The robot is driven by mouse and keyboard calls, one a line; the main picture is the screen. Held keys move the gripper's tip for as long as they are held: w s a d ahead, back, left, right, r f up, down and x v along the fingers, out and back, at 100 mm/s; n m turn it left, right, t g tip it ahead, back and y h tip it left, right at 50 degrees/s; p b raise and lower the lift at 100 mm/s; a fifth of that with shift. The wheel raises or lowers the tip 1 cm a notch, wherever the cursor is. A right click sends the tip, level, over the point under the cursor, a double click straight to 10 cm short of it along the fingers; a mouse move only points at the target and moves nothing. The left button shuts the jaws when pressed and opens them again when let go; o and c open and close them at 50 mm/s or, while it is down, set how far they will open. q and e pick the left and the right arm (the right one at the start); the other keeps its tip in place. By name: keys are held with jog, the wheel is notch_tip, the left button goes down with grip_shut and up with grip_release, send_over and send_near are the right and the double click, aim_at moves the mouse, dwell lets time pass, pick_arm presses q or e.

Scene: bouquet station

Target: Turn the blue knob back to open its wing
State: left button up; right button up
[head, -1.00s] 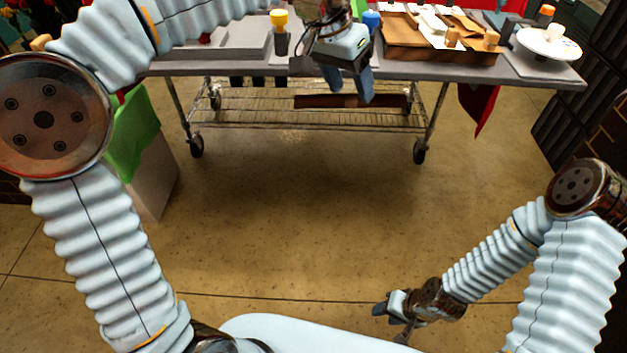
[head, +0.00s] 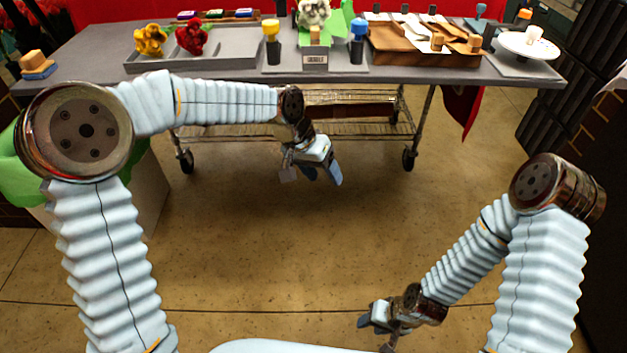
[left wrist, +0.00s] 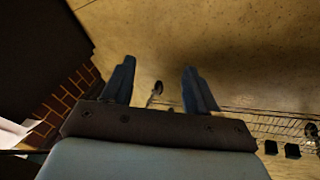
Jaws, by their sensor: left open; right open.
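The blue knob (head: 358,27) sits on top of a dark post at the right side of a grey plate (head: 270,68) on the table. A yellow knob (head: 271,27) tops a similar post at the left of that plate. A green sheet and a whitish bundle stand between the posts. My left gripper (head: 322,180) hangs in front of the table, below its top and apart from the knobs. Its blue fingers are open and empty in the left wrist view (left wrist: 158,88). My right gripper (head: 372,325) is low at the lower right, open, far from the table.
A wooden tray (head: 400,55) with paper pieces and blocks stands right of the blue knob. A white round stand (head: 527,48) is at the far right. The floor before the table is clear.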

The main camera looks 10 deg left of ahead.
pick_arm(q)
jog(key=shift+s+a+f, duration=0.1)
jog(key=shift+a+f, duration=0.05)
jog(key=shift+f, duration=0.35)
jog(key=shift+s+a+f, duration=0.1)
jog(key=shift+f, duration=0.35)
jog(key=s+a+f+n, duration=0.1)
jog(key=s+f, duration=0.2)
jog(key=f, duration=0.5)
jog(key=s+f+n, duration=0.1)
jog(key=s+f, duration=0.3)
jog(key=f, duration=0.5)
jog(key=s+a+f+n+g, duration=0.1)
jog(key=s+a+f+n, duration=0.2)
jog(key=s+f, duration=0.8)
jog(key=s+a, duration=0.1)
jog(key=s, duration=0.2)
jog(key=shift+s+f+n, duration=0.3)
jog(key=shift+f+n, duration=0.05)
jog(key=shift+n, duration=0.05)
